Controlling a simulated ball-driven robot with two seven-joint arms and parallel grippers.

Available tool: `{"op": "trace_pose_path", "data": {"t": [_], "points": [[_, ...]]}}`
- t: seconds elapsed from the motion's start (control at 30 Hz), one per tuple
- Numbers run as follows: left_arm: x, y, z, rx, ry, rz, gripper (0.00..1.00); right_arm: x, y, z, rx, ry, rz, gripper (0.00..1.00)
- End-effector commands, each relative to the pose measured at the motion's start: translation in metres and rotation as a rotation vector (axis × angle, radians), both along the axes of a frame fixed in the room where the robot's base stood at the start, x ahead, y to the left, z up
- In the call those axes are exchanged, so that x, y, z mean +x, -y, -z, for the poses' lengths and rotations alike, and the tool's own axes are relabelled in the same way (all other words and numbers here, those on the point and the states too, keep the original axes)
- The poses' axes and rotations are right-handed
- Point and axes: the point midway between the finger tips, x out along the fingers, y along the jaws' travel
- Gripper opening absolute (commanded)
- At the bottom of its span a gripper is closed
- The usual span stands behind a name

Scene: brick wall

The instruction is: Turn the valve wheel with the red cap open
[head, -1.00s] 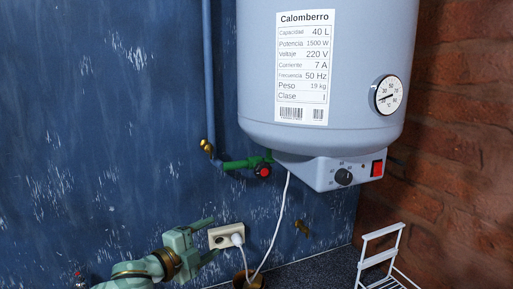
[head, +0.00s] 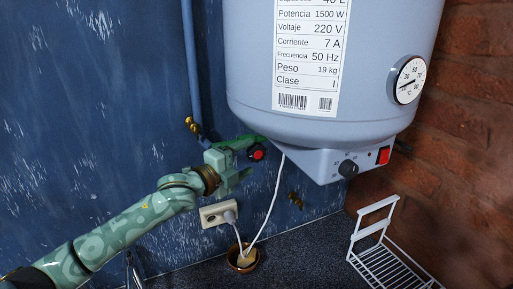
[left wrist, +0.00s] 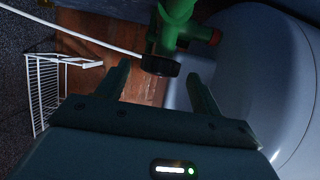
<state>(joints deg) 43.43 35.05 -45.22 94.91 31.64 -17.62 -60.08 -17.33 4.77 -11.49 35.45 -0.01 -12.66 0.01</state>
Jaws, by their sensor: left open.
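The valve wheel (head: 256,152) is dark with a red cap, on a green pipe fitting under the water heater (head: 300,110). My left gripper (head: 244,162) is open and empty, just left of the wheel, with its fingers pointing right toward it. In the left wrist view, the black wheel (left wrist: 160,66) shows beyond and between the two spread fingertips (left wrist: 160,80), apart from them as far as I can tell. The green fitting (left wrist: 172,28) rises behind it. My right gripper is not in view.
A brass fitting (head: 192,126) sits left of the valve. A wall socket (head: 218,213) with a plug and white cable is below my gripper. A brown pot (head: 242,260) and white wire rack (head: 385,255) stand on the dark counter. The heater's body hangs close above right.

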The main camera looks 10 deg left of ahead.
Motion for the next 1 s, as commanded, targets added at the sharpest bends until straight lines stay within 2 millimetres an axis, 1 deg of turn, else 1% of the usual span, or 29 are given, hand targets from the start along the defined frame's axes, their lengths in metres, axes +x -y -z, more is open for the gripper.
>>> {"op": "trace_pose_path", "data": {"t": [0.03,0.1,0.23,0.37,0.6,0.63,0.67,0.7,0.77,0.8,1.0], "points": [[0.009,0.006,-0.003,-0.003,-0.001,0.0,0.66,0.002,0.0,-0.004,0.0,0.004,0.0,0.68],[0.019,0.013,-0.003,-0.001,0.0,0.0,0.66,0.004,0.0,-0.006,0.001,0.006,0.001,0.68],[0.033,0.021,-0.001,-0.002,-0.001,0.0,0.66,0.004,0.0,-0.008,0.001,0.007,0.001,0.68],[0.038,0.025,0.0,-0.001,0.001,0.0,0.66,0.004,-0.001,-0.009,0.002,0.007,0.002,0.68],[0.039,0.026,0.0,0.0,0.0,0.0,0.66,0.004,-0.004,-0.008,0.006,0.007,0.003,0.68],[0.039,0.026,0.0,0.0,0.0,0.0,0.63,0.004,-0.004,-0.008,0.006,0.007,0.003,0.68],[0.039,0.026,0.0,0.0,0.0,0.0,0.55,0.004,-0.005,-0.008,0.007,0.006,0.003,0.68],[0.039,0.026,0.0,0.0,0.0,0.0,0.44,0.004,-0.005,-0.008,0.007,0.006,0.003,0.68],[0.039,0.025,0.0,0.0,0.0,0.0,0.27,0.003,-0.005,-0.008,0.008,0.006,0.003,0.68],[0.039,0.025,0.001,0.0,0.0,0.0,0.24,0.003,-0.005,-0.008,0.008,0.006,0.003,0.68],[0.039,0.025,0.002,-0.008,0.004,-0.001,0.24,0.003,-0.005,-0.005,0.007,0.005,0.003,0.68]]}}
